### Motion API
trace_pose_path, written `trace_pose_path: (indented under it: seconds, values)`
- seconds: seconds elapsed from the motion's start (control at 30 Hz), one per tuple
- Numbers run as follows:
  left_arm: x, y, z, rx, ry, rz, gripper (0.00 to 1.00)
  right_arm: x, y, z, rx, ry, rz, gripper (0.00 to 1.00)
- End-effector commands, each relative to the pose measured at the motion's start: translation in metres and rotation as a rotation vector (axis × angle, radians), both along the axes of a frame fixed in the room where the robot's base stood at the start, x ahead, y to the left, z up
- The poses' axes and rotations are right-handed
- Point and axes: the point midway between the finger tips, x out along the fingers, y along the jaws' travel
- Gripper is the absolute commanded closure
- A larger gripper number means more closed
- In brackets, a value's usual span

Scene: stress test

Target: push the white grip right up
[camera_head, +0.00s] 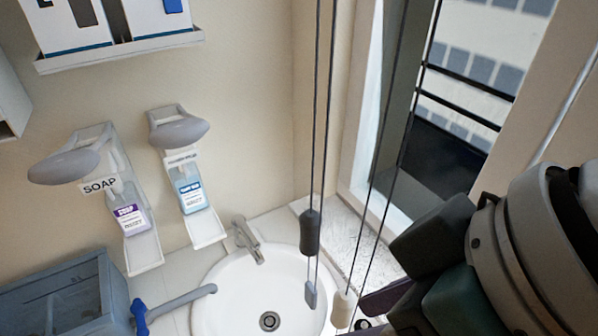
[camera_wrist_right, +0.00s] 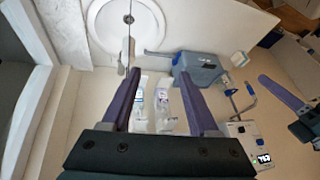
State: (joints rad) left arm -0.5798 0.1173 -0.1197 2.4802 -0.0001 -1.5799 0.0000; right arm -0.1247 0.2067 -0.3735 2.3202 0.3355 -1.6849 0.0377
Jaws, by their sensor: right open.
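The white grip (camera_head: 343,308) hangs on a dark cord in front of the sink's right rim, near the bottom of the head view. A dark grip (camera_head: 310,232) and a small grey grip (camera_head: 311,295) hang on the cords to its left. My right gripper (camera_head: 372,303) is just right of the white grip, partly hidden by my arm. In the right wrist view its two purple fingers (camera_wrist_right: 160,76) are spread apart, with no grip seen between them. A purple finger of my left gripper (camera_wrist_right: 282,93) seems to show at the right edge there.
The round white sink (camera_head: 225,300) with a faucet (camera_head: 246,240) lies below the cords. Two soap dispensers (camera_head: 128,215) (camera_head: 190,190) are on the wall at left. A grey-blue box (camera_head: 55,300) stands at lower left. The window (camera_head: 440,130) is behind the cords at right.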

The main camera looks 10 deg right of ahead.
Motion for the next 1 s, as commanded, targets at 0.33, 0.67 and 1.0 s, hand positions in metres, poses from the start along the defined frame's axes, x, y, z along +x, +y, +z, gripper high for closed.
trace_pose_path:
  seconds: [0.33, 0.67, 1.0]
  values:
    - [0.000, 0.002, -0.077, 0.008, 0.001, -0.006, 1.00, 0.036, 0.038, -0.016, -0.157, 0.040, 0.510, 0.39]
    - [0.000, 0.002, -0.111, 0.007, 0.001, -0.005, 1.00, 0.056, -0.009, -0.006, -0.414, 0.164, 0.613, 0.39]
    - [0.000, -0.001, -0.099, -0.001, 0.000, 0.001, 1.00, 0.055, -0.015, -0.030, -0.437, 0.188, 0.614, 0.39]
